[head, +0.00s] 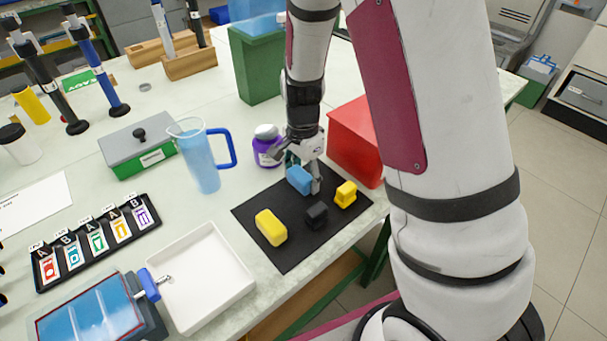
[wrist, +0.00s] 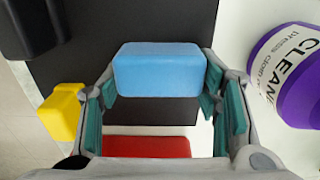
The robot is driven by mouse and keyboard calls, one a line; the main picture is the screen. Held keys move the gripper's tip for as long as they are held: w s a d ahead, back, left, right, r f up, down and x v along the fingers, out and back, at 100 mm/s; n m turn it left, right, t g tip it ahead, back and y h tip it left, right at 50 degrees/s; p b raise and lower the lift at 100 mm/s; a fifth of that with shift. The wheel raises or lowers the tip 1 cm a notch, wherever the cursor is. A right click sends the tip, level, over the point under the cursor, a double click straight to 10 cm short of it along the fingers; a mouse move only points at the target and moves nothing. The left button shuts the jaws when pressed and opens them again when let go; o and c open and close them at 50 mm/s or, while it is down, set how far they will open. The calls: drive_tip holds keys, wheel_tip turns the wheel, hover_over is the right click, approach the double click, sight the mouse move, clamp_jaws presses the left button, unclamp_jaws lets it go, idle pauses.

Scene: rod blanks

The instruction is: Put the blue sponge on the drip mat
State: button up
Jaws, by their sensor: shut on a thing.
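The blue sponge (head: 299,180) is a light blue block between the fingers of my gripper (head: 306,176), at the far part of the black drip mat (head: 283,258). In the wrist view the sponge (wrist: 160,70) spans the gap between the teal finger pads of my gripper (wrist: 163,95), which is shut on it. The mat (wrist: 92,75) shows below and around the sponge. I cannot tell whether the sponge touches the mat or hangs just above it.
On the mat lie a yellow block (head: 270,227), a black block (head: 316,215) and a smaller yellow block (head: 346,194). A purple-labelled cleaner tub (head: 266,146) and a red bin (head: 356,140) stand close to my gripper. A white tray (head: 205,275) and a jug (head: 203,160) are to the left.

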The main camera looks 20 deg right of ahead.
sight(303, 172)
drive_tip(key=shift+f, duration=0.1)
drive_tip(key=o, duration=1.1)
drive_tip(key=shift+o, duration=0.2)
wheel_tip(303, 172, up, 12)
drive_tip(key=p, duration=0.2)
drive_tip(key=s+r+n+t+y, duration=0.1)
drive_tip(key=s+r+n, duration=0.6)
drive_tip(key=s+r, duration=0.45)
drive_tip(key=s+r+n+t, duration=0.2)
drive_tip(key=s+n, duration=0.5)
drive_tip(key=s, duration=0.7)
drive_tip(key=shift+a+h, duration=0.3)
drive_tip(key=shift+h, duration=0.1)
drive_tip(key=shift+r, duration=0.1)
